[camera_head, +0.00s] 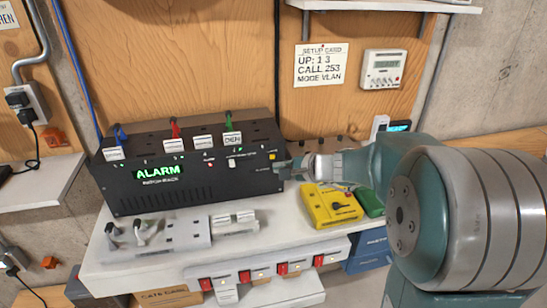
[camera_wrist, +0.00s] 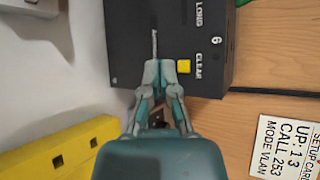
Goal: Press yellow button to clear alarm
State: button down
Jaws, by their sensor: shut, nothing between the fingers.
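The black box (camera_head: 200,182) stands on the shelf with a green lit ALARM display (camera_head: 158,172) on its front. The small yellow button (camera_head: 272,156) is near the right end of that front. In the wrist view the yellow button (camera_wrist: 184,66) is square and sits beside the word CLEAR. My gripper (camera_head: 281,167) is shut and empty, reaching from the right to the box's right end. In the wrist view my gripper's tips (camera_wrist: 160,66) are just left of the button, over the black face. I cannot tell whether they touch the face.
A yellow device (camera_head: 330,212) and a green item (camera_head: 369,201) lie on the shelf below my gripper. Grey modules (camera_head: 175,238) lie before the box. A setup card (camera_head: 321,64) and a white meter (camera_head: 384,69) hang on the wooden panel. Red switches (camera_head: 245,277) line the shelf's front.

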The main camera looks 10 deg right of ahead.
jog(key=shift+w, duration=0.6)
jog(key=shift+w+a, duration=0.15)
jog(key=shift+a, duration=0.2)
jog(key=shift+d, duration=0.2)
jog(key=shift+a, duration=0.1)
dwell(0.4)
jog(key=shift+w, duration=0.35)
jog(key=shift+w, duration=0.35)
dwell(0.6)
jog(key=shift+s+r, duration=0.1)
jog(key=shift+s, duration=0.7)
